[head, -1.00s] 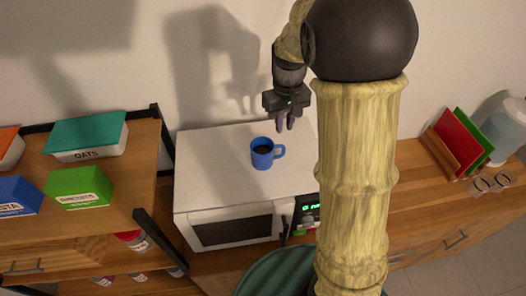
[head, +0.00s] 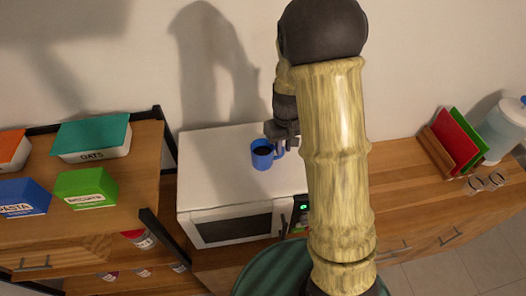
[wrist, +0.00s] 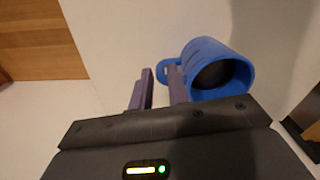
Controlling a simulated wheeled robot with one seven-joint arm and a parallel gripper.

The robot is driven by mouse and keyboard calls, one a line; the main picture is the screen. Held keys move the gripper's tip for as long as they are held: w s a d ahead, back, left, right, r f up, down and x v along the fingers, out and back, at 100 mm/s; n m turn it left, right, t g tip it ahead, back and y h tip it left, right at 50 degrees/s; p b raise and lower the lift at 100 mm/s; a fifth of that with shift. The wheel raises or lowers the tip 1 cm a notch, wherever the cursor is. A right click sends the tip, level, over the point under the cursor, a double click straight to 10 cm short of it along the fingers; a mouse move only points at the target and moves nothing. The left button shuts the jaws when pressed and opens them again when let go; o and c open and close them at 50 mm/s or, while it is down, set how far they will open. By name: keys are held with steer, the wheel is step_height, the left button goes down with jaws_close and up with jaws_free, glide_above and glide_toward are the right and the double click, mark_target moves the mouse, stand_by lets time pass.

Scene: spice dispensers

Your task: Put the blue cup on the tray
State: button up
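The blue cup (head: 262,158) stands upright on the white microwave (head: 215,185) in the head view, its handle to the right and something dark inside. In the wrist view the cup (wrist: 222,82) shows its handle toward my fingers. My gripper (wrist: 162,88) is open, with a gap between its two fingers. The right finger is close to the handle and partly overlaps it; I cannot tell whether they touch. In the head view my gripper (head: 284,143) is at the handle side, its fingertips mostly hidden. No tray is clearly recognisable.
A dark green rounded surface (head: 262,272) shows at the bottom, partly behind my arm; I cannot tell whether it is the tray. A shelf with food boxes (head: 92,138) stands left. The wooden counter (head: 400,200) at right has free room, with boards (head: 457,140) and a jug (head: 503,130) behind.

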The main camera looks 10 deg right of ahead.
steer(key=shift+f, duration=0.75)
jaws_close()
